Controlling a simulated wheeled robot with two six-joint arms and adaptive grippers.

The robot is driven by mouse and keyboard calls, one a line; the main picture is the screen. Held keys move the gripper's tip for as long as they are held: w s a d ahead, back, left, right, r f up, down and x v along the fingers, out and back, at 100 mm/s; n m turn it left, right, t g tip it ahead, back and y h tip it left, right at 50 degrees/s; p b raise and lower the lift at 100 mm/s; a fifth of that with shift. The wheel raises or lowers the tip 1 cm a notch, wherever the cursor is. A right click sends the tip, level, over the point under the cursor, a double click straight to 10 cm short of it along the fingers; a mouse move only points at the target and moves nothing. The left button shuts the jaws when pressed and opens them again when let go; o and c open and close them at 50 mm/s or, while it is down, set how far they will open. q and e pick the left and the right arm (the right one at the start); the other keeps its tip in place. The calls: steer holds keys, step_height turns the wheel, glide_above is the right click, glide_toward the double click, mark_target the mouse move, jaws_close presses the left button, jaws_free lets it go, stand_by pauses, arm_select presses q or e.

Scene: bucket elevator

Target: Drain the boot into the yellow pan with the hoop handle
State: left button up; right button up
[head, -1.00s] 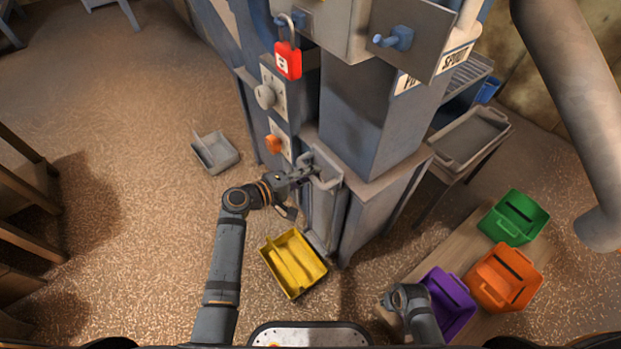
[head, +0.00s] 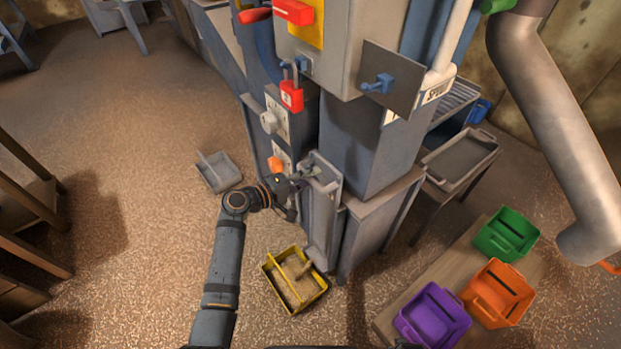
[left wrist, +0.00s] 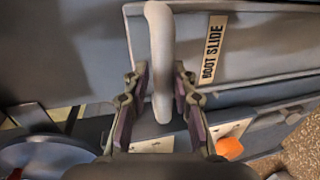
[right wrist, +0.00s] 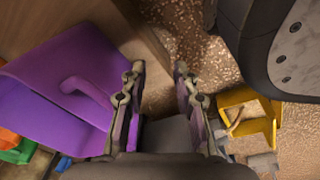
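The yellow pan (head: 268,271) stands on the floor at the foot of the elevator boot, with its hoop handle across it and tan grain inside. It also shows in the right wrist view (right wrist: 262,108). The grey boot slide (left wrist: 250,45), labelled BOOT SLIDE, has a grey bar handle (left wrist: 161,60). My left gripper (left wrist: 161,85) has this handle between its fingers, with narrow gaps beside it, so it looks open around the handle. My right gripper (right wrist: 158,85) is open and empty, beside the purple bin (right wrist: 50,90).
Purple (head: 432,316), orange (head: 497,293) and green (head: 506,234) bins stand on a low wooden board at the right. A grey scoop-like tray (head: 218,172) lies on the floor left of the elevator. A red padlock (head: 291,97) hangs above.

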arm_select(q)
steer(key=shift+o, duration=1)
steer(key=shift+f, duration=0.1)
steer(key=shift+s+a, duration=0.1)
steer(key=shift+a, duration=0.05)
steer(key=v, duration=1.1)
steer(key=shift+s+a, duration=0.25)
